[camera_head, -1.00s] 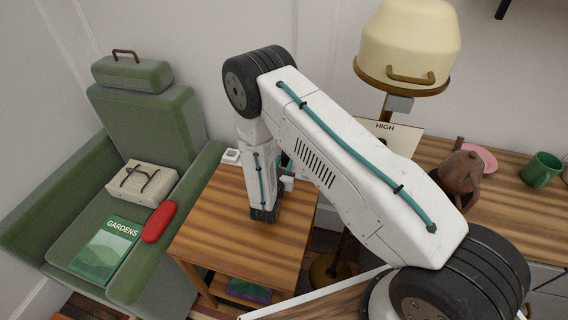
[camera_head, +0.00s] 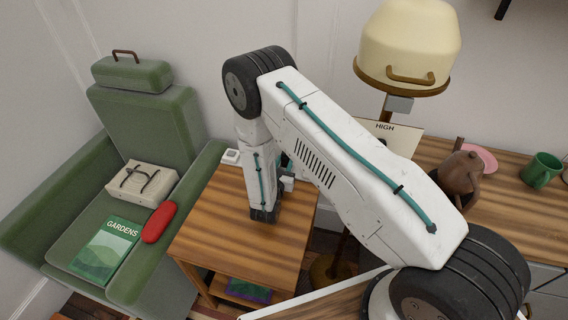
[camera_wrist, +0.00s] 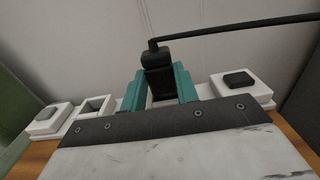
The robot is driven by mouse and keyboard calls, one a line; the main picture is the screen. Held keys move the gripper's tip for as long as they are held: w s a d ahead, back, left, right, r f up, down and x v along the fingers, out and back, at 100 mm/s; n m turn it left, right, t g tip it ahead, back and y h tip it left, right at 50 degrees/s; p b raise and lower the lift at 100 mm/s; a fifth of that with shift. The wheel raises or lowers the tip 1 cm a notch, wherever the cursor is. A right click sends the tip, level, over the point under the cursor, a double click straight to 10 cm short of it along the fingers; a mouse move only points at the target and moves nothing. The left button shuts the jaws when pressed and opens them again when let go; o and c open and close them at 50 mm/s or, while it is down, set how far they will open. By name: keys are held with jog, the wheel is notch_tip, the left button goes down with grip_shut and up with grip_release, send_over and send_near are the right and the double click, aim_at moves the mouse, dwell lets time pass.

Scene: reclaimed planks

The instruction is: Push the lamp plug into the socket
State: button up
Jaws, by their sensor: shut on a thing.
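The black lamp plug (camera_wrist: 156,60) is between the teal fingers of my gripper (camera_wrist: 160,84) in the wrist view. The gripper is shut on it. A black cord runs from the plug's top to the right. Whether the plug's lower end is in a socket is hidden by the fingers and wrist. The lamp with a cream shade (camera_head: 410,45) stands behind the arm at right.
Dark pieces sit in the strip's left block (camera_wrist: 50,117) and right block (camera_wrist: 240,82). The strip is on a wooden side table (camera_head: 230,225) against the wall, its front clear. A green armchair (camera_head: 155,125) stands left. A sideboard (camera_head: 510,205) at right bears a green mug (camera_head: 541,169).

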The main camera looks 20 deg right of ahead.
jog(key=shift+f, duration=1.15)
jog(key=o, duration=1.1)
